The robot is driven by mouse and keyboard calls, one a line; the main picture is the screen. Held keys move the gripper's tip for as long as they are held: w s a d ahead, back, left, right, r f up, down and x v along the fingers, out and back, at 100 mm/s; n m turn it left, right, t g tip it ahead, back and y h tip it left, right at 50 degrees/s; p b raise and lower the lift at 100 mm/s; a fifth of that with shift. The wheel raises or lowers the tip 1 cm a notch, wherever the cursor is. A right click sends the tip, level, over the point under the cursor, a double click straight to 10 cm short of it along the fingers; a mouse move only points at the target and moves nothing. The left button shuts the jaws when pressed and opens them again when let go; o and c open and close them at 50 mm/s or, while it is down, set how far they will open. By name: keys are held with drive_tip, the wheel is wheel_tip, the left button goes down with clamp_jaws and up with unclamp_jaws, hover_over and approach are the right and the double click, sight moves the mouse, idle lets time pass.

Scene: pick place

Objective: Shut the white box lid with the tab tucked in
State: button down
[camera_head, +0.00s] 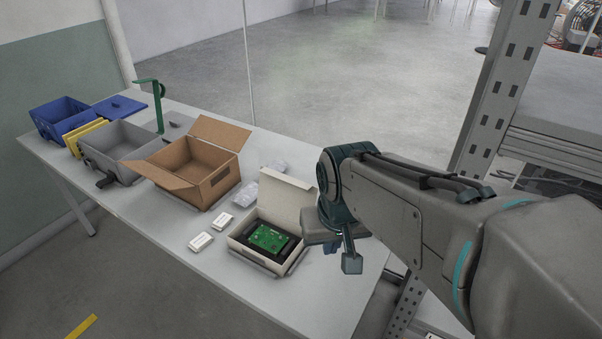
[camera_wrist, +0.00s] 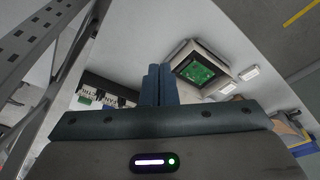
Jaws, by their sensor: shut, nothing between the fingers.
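The white box (camera_head: 240,242) stands open on the table. Its lid (camera_head: 287,198) is raised at the back edge, with the tab not clearly visible. A green circuit board (camera_head: 269,237) lies in black padding inside the box. The open box also shows in the wrist view (camera_wrist: 181,54), with the board (camera_wrist: 196,70) in it. My gripper (camera_head: 331,247) is to the right of the box, apart from it, partly hidden behind my wrist. In the wrist view my gripper's fingers (camera_wrist: 160,72) are together and empty.
Two small white packs (camera_head: 211,232) lie left of the box. Clear plastic bags (camera_head: 262,184) and an open cardboard box (camera_head: 195,160) stand behind. A grey bin (camera_head: 118,150) and blue bin (camera_head: 62,115) are farther left. A metal shelf post (camera_head: 497,80) rises at right.

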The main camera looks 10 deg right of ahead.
drive_tip(key=w+d+r+m+g+p, duration=0.1)
drive_tip(key=w+d+r+m+p, duration=0.1)
drive_tip(key=w, duration=0.6)
drive_tip(key=w+d+r+m+p, duration=0.1)
drive_tip(key=w+r+m+p, duration=0.15)
drive_tip(key=w, duration=0.45)
drive_tip(key=w+d+f+m+g+p, duration=0.1)
drive_tip(key=w+d+f+m+p, duration=0.15)
drive_tip(key=w, duration=0.45)
drive_tip(key=w+d+f+m+p, duration=0.1)
drive_tip(key=w+d+p, duration=0.15)
drive_tip(key=w, duration=0.35)
wheel_tip(320, 180, down, 9)
drive_tip(key=s+a+p, duration=0.1)
drive_tip(key=a+p, duration=0.1)
drive_tip(key=p, duration=0.1)
drive_tip(key=shift+s+f, duration=0.2)
drive_tip(key=shift+s, duration=0.2)
drive_tip(key=shift+b, duration=0.35)
